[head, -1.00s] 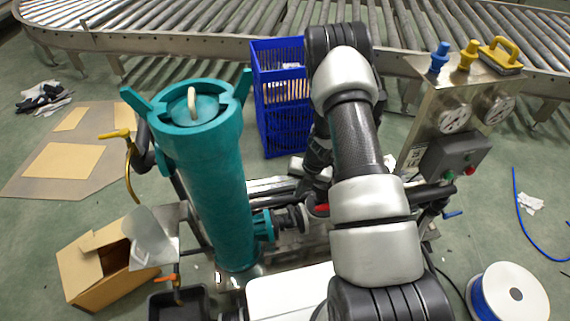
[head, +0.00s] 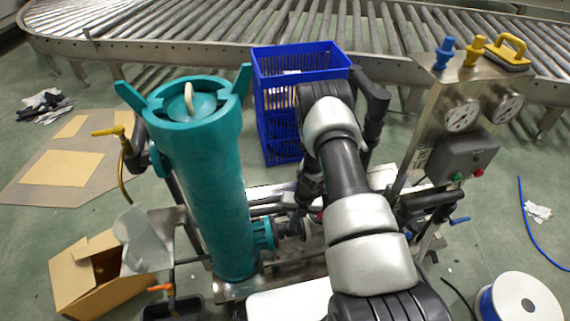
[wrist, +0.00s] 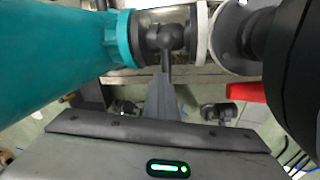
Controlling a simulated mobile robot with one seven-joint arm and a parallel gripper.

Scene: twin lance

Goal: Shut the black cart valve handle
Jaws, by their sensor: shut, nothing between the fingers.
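In the wrist view a black valve (wrist: 172,38) sits in the pipe between a teal flange on the left and a pale ring on the right. A dark narrow handle (wrist: 166,62) seems to point from it toward my gripper. My gripper (wrist: 167,80) is shut, its grey fingers together, with the tips at or very near the handle's lower end; I cannot tell if they touch. In the head view the valve (head: 288,229) shows small beside the teal vessel's (head: 215,180) side outlet; my arm hides the gripper and the handle cannot be made out.
The tall teal vessel stands close on the left. A red part (wrist: 246,92) lies right of my fingers. A gauge panel with a control box (head: 464,160) stands right; a blue crate (head: 278,130) stands behind. A cardboard box (head: 85,280) and cable reel (head: 522,300) are on the floor.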

